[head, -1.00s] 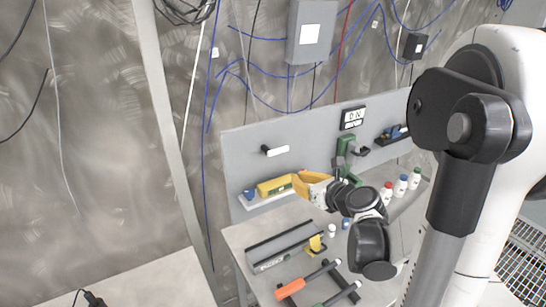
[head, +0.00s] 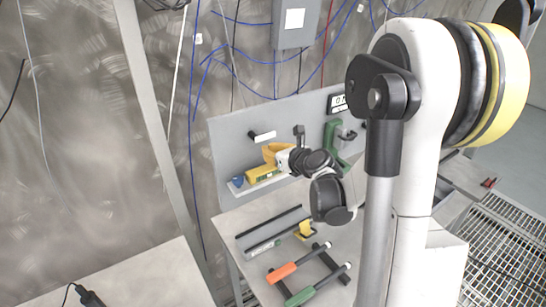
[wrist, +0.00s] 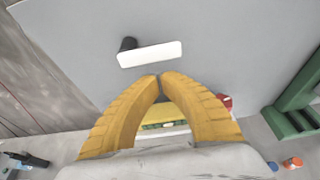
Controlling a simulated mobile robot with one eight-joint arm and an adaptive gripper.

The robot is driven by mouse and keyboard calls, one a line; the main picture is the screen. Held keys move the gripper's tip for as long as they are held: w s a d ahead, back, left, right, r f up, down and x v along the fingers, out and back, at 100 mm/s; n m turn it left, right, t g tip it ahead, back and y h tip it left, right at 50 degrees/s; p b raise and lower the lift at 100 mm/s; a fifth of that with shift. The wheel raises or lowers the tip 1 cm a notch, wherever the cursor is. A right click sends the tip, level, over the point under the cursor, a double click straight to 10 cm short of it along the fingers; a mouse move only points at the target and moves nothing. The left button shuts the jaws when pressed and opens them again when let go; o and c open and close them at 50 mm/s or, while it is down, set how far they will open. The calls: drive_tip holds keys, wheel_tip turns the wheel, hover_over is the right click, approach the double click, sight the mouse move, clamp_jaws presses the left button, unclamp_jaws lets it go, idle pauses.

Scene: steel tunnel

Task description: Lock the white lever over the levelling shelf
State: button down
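The white lever (head: 262,136) is a short bar on the grey back panel, with a black pivot at its left end. In the wrist view the lever (wrist: 152,54) lies nearly level, just beyond my fingertips. The levelling shelf (head: 265,185) is a white ledge below it, bearing a yellow spirit level (head: 257,174) and a blue item (head: 237,182). My yellow gripper (head: 267,151) is just below and right of the lever. In the wrist view its fingertips (wrist: 159,78) meet with nothing between them. A gap shows between tips and lever; contact cannot be confirmed. The fingers partly hide the spirit level.
A green tool (head: 333,138) is mounted right of my gripper. Below, the workbench (head: 232,222) holds an orange-handled tool (head: 282,272), a green-handled tool (head: 300,297) and a yellow block (head: 305,230). A grey box (head: 296,22) hangs above the panel.

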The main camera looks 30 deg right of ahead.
drive_tip(key=shift+r, duration=0.6)
